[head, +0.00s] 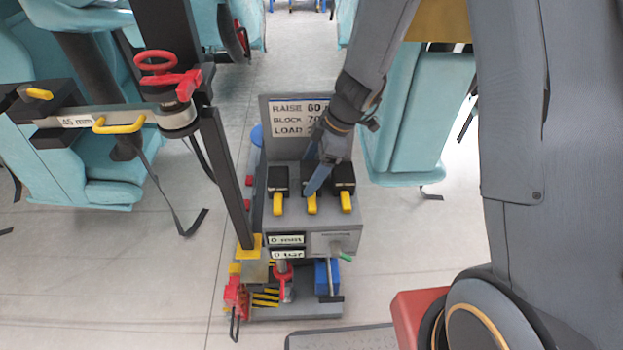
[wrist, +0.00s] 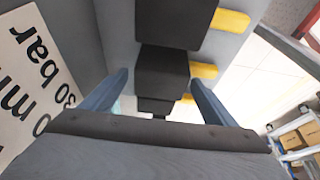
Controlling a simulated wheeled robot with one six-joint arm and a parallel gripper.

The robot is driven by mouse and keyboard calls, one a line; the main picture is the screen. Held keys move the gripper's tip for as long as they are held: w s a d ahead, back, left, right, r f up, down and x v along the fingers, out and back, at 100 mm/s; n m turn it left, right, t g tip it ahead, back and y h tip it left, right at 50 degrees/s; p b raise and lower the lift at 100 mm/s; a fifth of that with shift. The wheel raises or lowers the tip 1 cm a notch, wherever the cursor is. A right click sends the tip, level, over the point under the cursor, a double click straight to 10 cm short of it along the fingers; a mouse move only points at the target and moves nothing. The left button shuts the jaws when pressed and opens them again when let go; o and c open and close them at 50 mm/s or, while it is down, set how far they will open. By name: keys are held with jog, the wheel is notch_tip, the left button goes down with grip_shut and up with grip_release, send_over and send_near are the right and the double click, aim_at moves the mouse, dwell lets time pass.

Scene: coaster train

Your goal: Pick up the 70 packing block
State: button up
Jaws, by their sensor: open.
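Three black blocks with yellow handles stand in a row on the grey cart: a left one (head: 278,180), a middle one (head: 308,181) and a right one (head: 344,178). No number is readable on them, so I cannot tell which is the 70 packing block. My gripper (head: 313,172) is open over the middle block and partly hides it. In the wrist view, the middle block (wrist: 162,70) shows between my two blue fingers (wrist: 160,82), with a nearer-looking block (wrist: 172,22) above it and another (wrist: 153,106) below. Whether the fingers touch it I cannot tell.
A sign (head: 284,110) behind the blocks reads "RAISE 60", "BLOCK 70" and "LOAD", partly covered by my arm. A dark post (head: 227,180) rises at the cart's left. A "45 mm" labelled bar (head: 75,121) and teal seats (head: 405,130) flank the cart.

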jog(key=c, duration=1.8)
jog(key=shift+o, duration=0.2)
